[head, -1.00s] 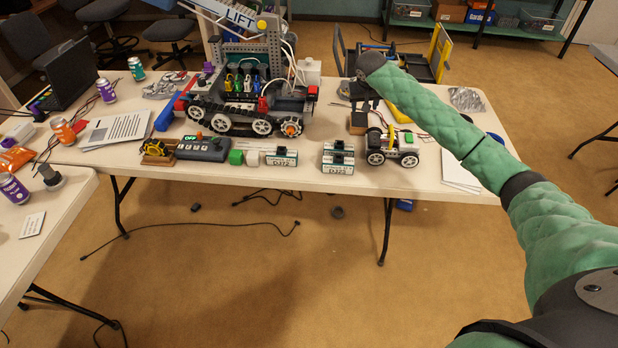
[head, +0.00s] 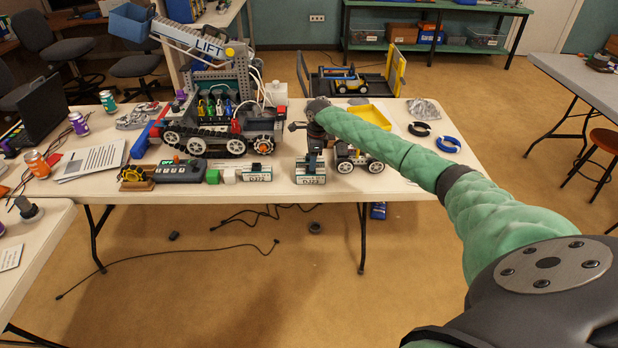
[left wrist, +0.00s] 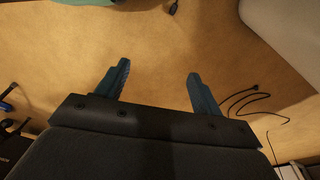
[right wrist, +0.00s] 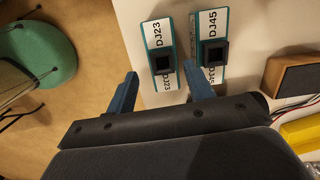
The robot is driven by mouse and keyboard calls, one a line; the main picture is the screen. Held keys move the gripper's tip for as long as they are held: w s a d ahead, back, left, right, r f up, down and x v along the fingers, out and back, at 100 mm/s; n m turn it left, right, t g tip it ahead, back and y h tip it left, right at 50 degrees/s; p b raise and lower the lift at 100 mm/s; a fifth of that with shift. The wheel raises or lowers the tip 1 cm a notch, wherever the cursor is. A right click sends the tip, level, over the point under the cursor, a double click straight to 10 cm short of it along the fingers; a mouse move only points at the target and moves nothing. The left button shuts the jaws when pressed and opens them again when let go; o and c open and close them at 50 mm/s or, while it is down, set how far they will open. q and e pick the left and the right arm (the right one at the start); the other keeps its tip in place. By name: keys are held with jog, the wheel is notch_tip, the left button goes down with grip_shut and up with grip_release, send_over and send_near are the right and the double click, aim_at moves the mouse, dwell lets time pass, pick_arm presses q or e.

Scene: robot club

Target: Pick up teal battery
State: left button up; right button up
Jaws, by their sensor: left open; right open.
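A teal battery with white labels reading DJ23 (right wrist: 161,55) lies on the table in the right wrist view; in the head view its front (head: 311,180) shows below my right gripper. My right gripper (right wrist: 163,84) is open and empty; the near end of this battery lies between its fingertips in the picture. A similar battery labelled DJ45 (right wrist: 211,40) lies to the right, close by. Another, labelled DJ72 (head: 257,178), lies near the table's front edge in the head view. My left gripper (left wrist: 158,82) is open and empty over the floor.
A tracked robot (head: 205,135) stands behind the batteries. A small wheeled car (head: 357,160) is close to my right gripper's right. The table's right front corner is clear.

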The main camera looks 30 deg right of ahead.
aim_at(311, 172)
jog(key=shift+s+f+m, duration=0.1)
jog(key=shift+m, duration=0.2)
jog(key=shift+w+f+p, duration=0.2)
jog(key=shift+f+p, duration=0.3)
jog(key=shift+f, duration=0.7)
pick_arm(q)
notch_tip(311, 172, down, 7)
jog(key=s+a+p, duration=0.2)
jog(key=shift+a+t, duration=0.2)
jog(key=shift+t, duration=0.1)
pick_arm(e)
jog(key=shift+w+f, duration=0.15)
jog(key=shift+f, duration=2.4)
pick_arm(q)
jog(key=shift+s, duration=0.1)
pick_arm(e)
grip_shut()
